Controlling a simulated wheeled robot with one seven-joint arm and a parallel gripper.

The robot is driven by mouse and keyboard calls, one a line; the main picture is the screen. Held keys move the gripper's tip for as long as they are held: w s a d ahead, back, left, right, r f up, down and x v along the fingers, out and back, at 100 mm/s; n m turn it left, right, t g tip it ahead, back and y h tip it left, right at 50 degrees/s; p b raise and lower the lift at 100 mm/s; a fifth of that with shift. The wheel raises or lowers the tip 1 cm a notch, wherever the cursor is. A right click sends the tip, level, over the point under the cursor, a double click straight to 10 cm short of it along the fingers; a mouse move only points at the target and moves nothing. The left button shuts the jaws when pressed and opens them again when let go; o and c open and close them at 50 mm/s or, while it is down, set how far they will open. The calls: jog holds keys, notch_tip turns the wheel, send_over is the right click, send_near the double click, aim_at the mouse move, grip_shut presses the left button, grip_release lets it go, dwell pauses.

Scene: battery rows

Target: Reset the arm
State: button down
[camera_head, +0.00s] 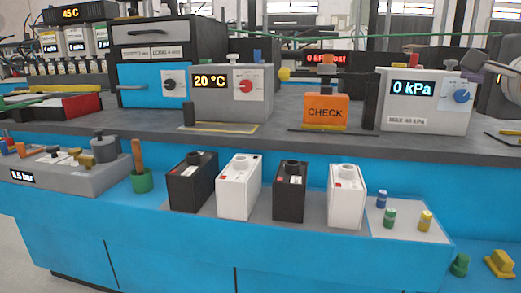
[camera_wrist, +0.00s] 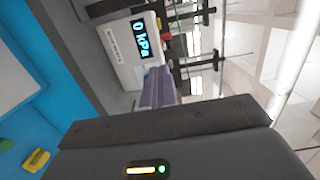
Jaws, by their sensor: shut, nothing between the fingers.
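My gripper (camera_head: 469,55) shows at the upper right edge of the head view, with part of my arm running out of the frame. It is raised above the counter, close to the right side of the 0 kPa box (camera_head: 425,101). In the wrist view, my gripper's purple-grey fingers (camera_wrist: 158,78) are together with nothing between them. The 0 kPa box also shows just beyond them in the wrist view (camera_wrist: 124,52). Most of my arm is outside the head view.
Black and white battery-like blocks (camera_head: 289,192) stand in a row on the lower ledge. An orange CHECK block (camera_head: 326,111) and a 20 °C box (camera_head: 231,92) stand on the grey counter (camera_head: 275,128). Green and yellow pieces (camera_head: 500,263) lie at lower right.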

jog(key=s+a+f+n+g+y+p, duration=0.1)
jog(key=s+a+f+n+g+y, duration=0.1)
jog(key=a+f+n+g, duration=0.55)
jog(key=s+a+f+n+y+p, duration=0.2)
jog(key=a+f+n+y, duration=0.15)
jog(key=a+f, duration=0.8)
jog(key=s+a+f+n+g+h, duration=0.1)
jog(key=s+f+n, duration=0.3)
jog(key=f, duration=0.4)
jog(key=s+a+f+n+g+h+p, duration=0.1)
jog(key=s+f+n+g, duration=0.2)
jog(key=s+f, duration=0.4)
jog(key=shift+a+f+n+g+h, duration=0.2)
jog(key=shift+f+n+g+h, duration=0.15)
jog(key=shift+f+n, duration=0.55)
